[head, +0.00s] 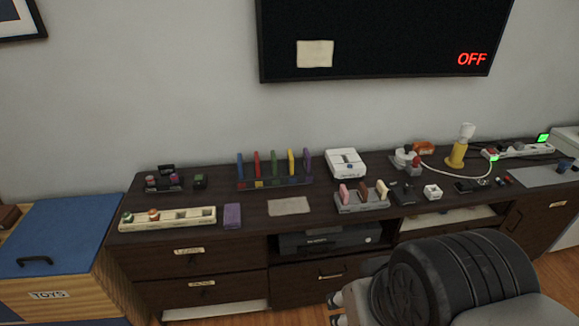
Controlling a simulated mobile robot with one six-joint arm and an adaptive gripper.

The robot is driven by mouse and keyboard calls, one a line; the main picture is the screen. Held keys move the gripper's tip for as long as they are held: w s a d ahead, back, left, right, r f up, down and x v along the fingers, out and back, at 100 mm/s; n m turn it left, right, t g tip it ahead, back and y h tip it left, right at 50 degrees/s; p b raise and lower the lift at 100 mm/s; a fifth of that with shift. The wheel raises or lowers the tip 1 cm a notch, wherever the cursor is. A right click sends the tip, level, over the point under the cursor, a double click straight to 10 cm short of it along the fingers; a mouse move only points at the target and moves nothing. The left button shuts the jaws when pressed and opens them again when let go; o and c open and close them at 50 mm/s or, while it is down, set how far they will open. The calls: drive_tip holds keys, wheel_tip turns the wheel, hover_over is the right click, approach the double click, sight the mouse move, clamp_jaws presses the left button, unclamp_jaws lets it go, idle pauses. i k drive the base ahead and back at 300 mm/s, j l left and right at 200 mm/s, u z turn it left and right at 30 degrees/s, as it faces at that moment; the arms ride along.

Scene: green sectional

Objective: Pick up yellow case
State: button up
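The yellow case (291,162) is a thin upright slab in a dark rack (275,183) on the dark wooden cabinet. It stands between a green case (274,163) on its left and a purple case (306,162) on its right. Blue (240,165) and red (257,164) cases stand further left in the same rack. My gripper (337,309) is low at the bottom, in front of the cabinet and well apart from the rack. Its two small fingertips show apart with nothing seen between them. My own arm hides the rest of it.
A white console (346,163) sits right of the rack. A grey holder (362,205) with upright pieces and a grey mat (289,206) lie in front. A purple box (232,215) lies front left. A dark screen (380,40) hangs above. A blue-lidded toy box (60,235) stands left.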

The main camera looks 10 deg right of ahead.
sight(290, 156)
drive_tip(key=i+j+z, duration=0.2)
drive_tip(key=z, duration=0.25)
drive_tip(key=i+j+z, duration=0.15)
drive_tip(key=j+z, duration=0.25)
drive_tip(key=i+j+z, duration=0.1)
drive_tip(key=z, duration=0.35)
drive_tip(key=i+j, duration=0.1)
drive_tip(key=j, duration=0.55)
drive_tip(key=i+j+z, duration=0.15)
drive_tip(key=j, duration=0.5)
drive_tip(key=i+j, duration=0.1)
drive_tip(key=j, duration=0.55)
drive_tip(key=z, duration=0.05)
